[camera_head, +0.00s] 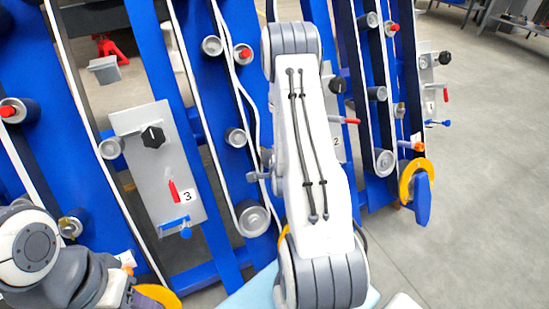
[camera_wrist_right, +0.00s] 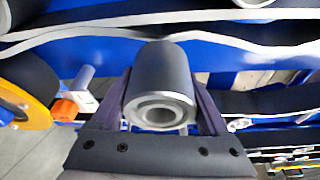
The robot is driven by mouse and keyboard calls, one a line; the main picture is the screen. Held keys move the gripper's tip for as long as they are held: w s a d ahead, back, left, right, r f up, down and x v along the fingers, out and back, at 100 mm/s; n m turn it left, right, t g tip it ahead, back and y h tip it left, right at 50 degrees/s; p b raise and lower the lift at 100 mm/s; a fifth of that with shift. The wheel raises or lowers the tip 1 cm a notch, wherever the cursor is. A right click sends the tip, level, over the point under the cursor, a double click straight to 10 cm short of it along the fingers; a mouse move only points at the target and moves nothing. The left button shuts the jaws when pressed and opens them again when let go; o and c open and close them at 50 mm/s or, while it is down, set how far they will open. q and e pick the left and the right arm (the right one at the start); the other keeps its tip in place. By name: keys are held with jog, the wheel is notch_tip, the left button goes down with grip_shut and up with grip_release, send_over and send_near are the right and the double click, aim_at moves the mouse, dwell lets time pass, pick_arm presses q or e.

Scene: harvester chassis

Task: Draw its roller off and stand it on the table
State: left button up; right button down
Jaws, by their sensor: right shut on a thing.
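In the right wrist view, a dark roller (camera_wrist_right: 165,75) with a light grey hollow end sits between the two fingers of my right gripper (camera_wrist_right: 163,92), which is shut on it. The hollow end faces the camera. I cannot tell whether the roller's far end still touches a blue frame. In the head view my right arm covers the middle, and the held roller is hidden or not clear there. My left arm shows at the lower left, but its fingers are not seen. A pale blue surface (camera_head: 252,289), possibly the table, shows at the bottom centre, largely covered by my arm.
Blue frames (camera_head: 152,62) with belts and several rollers stand across the view. A grey panel (camera_head: 150,190) marked 3 has a black knob and red lever. An orange wheel with a blue part (camera_head: 408,175) stands at right. Grey floor (camera_head: 480,190) is open on the right.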

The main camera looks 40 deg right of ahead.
jog(key=shift+s+a+r, duration=0.2)
jog(key=shift+s+r, duration=0.3)
jog(key=shift+s, duration=0.25)
jog(key=shift+s+a+r+p, duration=0.1)
jog(key=shift+s+r+p, duration=0.3)
jog(key=shift+p, duration=0.6)
jog(key=shift+s+a+r+p, duration=0.15)
jog(key=shift+s+p, duration=0.35)
jog(key=shift+p, duration=0.5)
